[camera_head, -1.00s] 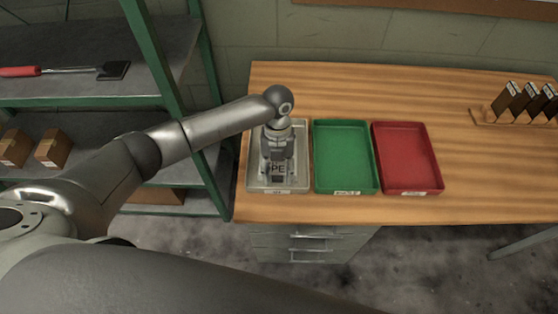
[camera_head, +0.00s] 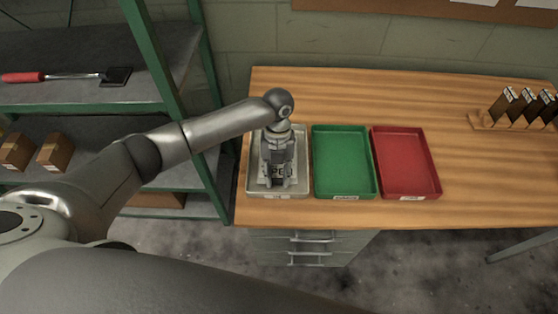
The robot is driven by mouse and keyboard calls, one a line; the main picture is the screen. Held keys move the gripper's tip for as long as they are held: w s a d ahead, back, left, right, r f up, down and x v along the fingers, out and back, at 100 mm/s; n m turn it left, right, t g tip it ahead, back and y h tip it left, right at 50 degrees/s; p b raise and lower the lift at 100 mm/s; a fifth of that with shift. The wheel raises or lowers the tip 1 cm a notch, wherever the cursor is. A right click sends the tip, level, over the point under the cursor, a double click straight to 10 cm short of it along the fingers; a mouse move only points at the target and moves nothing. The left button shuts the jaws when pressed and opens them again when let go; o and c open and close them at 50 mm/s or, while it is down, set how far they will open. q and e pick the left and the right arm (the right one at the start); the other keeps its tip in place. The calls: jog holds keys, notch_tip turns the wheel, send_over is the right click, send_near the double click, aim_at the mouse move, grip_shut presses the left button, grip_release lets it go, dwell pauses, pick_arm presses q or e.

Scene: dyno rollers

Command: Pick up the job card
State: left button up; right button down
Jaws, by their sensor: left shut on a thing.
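The job card (camera_head: 278,171) lies in the pale grey tray (camera_head: 252,188) at the left end of the wooden bench. Only parts of it with dark printed letters show between and beside the fingers. My left gripper (camera_head: 278,182) points down into this tray and is shut on the card. The gripper hides most of the card, and I cannot tell whether the card is clear of the tray floor. My right gripper is not in view.
A green tray (camera_head: 343,163) and a red tray (camera_head: 405,164) stand empty to the right of the grey tray. A wooden rack (camera_head: 483,122) with dark upright items stands at the far right. A green-framed shelf (camera_head: 165,75) is at the left. The bench between is clear.

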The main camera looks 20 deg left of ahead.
pick_arm(q)
jog(key=shift+s+d+p+v, duration=0.1)
jog(key=shift+s+p+v, duration=0.15)
jog(key=shift+p+v, duration=0.75)
jog(key=shift+s+d+p+v, duration=0.1)
jog(key=shift+s+p+v, duration=0.15)
jog(key=shift+p+v, duration=0.75)
jog(key=shift+s+d+p+v, duration=0.1)
jog(key=shift+s+p+v, duration=0.15)
jog(key=shift+p+v, duration=0.75)
jog(key=shift+w+a+r+b, duration=0.1)
jog(key=shift+r+b, duration=0.2)
jog(key=shift+r, duration=0.1)
